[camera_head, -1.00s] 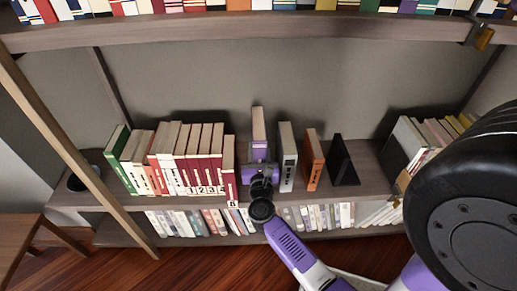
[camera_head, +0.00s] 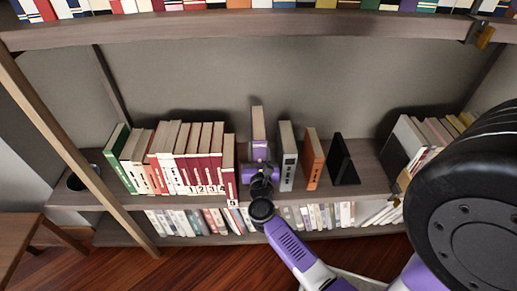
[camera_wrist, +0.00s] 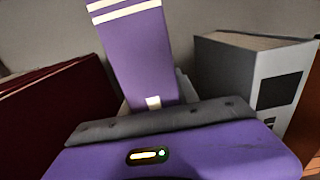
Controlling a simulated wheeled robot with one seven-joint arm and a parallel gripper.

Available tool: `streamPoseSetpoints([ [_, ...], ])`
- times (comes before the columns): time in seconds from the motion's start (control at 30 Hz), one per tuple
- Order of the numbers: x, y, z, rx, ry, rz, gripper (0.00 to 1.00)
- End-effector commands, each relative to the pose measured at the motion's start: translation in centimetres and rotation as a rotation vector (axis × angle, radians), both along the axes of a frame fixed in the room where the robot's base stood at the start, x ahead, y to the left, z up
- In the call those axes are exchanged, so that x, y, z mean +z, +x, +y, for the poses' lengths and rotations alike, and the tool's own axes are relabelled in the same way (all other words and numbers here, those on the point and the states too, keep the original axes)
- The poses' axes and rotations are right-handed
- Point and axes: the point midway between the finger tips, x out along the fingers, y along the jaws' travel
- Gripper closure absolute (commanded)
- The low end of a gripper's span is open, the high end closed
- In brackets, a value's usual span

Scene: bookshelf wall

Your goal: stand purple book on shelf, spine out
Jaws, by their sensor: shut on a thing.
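The purple book (camera_head: 258,124) stands upright on the middle shelf, between the row of dark red numbered books and a grey book. Its purple spine faces out, and in the wrist view the spine (camera_wrist: 138,57) shows white bands near the top and a small white label lower down. My gripper (camera_head: 258,160) is at the lower part of the book, shut on it from the front. The gripper body hides the book's lower end and the fingertips, so I cannot see whether the book touches the shelf board.
The dark red books (camera_head: 207,160) stand close on the left. The grey book (camera_head: 287,157), an orange book (camera_head: 313,160) and a black triangular bookend (camera_head: 342,161) stand on the right. A shelf board (camera_head: 240,29) runs above. Bare shelf lies right of the bookend.

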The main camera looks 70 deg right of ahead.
Motion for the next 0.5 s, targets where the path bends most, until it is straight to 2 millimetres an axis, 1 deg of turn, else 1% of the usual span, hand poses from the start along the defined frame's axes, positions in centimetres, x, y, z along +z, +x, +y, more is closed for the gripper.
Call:
streamPoseSetpoints([
  [0.03,0.31,0.08,-0.1,-0.001,-0.006,-0.004,1.0],
  [0.17,0.17,0.08,-0.1,-0.001,-0.006,-0.004,1.0],
  [0.2,0.23,0.08,-0.1,-0.001,-0.006,-0.004,0.58],
  [0.27,0.2,0.07,-0.09,-0.001,-0.006,-0.004,0.46],
  [0.3,0.15,0.07,-0.08,-0.001,-0.005,-0.003,0.38],
  [0.5,-0.03,0.03,-0.04,0.0,-0.003,-0.001,0.38],
])
